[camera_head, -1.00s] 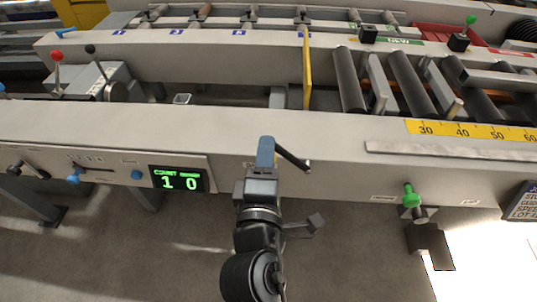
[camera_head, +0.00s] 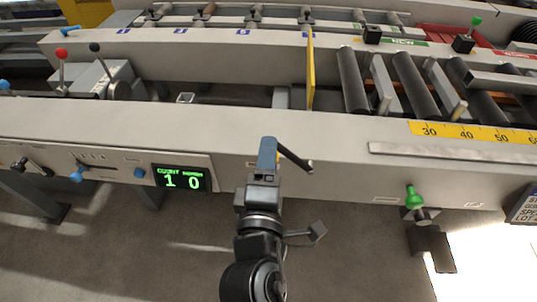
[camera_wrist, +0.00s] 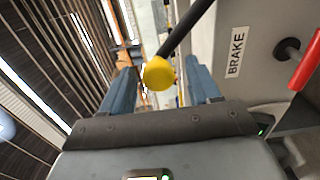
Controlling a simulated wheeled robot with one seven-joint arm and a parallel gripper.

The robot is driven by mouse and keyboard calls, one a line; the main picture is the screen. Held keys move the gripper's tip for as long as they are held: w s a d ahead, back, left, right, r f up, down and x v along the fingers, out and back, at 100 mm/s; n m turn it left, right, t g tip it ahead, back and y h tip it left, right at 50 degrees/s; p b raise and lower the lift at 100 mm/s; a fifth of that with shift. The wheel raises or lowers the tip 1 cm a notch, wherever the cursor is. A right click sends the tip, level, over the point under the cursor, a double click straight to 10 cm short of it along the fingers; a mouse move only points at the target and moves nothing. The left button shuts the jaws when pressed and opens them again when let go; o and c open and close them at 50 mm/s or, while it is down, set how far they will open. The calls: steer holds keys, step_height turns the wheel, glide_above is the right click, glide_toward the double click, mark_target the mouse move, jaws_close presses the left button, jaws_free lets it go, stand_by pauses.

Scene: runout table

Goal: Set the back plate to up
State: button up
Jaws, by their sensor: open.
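My gripper (camera_head: 268,150) is at the front face of the machine, below the upright yellow plate (camera_head: 310,70). I cannot tell whether that plate is the back plate. In the wrist view my gripper (camera_wrist: 160,75) is open, with its two blue fingers apart. A black lever with a yellow knob (camera_wrist: 159,73) shows between the fingers; contact cannot be told. I cannot make out this knob in the head view. A dark rod (camera_head: 296,158) slants down right beside the fingers. No label reading back plate is legible.
A BRAKE label (camera_wrist: 236,52) and a red handle (camera_wrist: 305,62) are to the right in the wrist view. A green knob (camera_head: 413,198) sticks out at the right. Blue knobs (camera_head: 77,174) and a display (camera_head: 181,179) reading 1 and 0 are at the left.

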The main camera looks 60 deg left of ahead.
steer(key=v, duration=0.6)
steer(key=shift+s+d, duration=0.2)
steer(key=shift+d, duration=0.05)
stand_by(0.3)
